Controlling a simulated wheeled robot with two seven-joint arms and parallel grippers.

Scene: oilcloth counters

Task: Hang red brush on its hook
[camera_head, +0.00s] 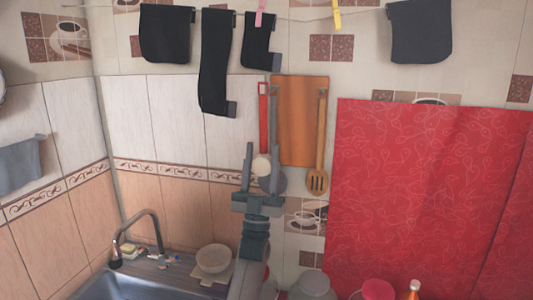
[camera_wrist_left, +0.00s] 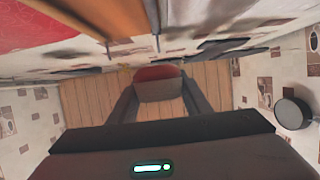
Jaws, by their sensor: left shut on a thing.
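The red brush (camera_head: 263,115) is upright against the tiled wall, its red handle up and its round cream head (camera_head: 261,163) low between the fingers of my left gripper (camera_head: 261,165). My left gripper is shut on it from below. In the left wrist view, a red and dark part of the brush (camera_wrist_left: 158,88) sits between the two fingers. The top of the handle is level with the tops of the neighbouring hanging utensils. The brush's hook cannot be made out, and I cannot tell whether the handle touches it. My right gripper is not in view.
A grey utensil (camera_head: 274,120) hangs close right of the brush, before a wooden board (camera_head: 297,125). A wooden slotted spatula (camera_head: 318,180) hangs further right. Black cloths (camera_head: 217,60) hang above on a line. Below are a bowl (camera_head: 214,258) and a sink tap (camera_head: 150,215).

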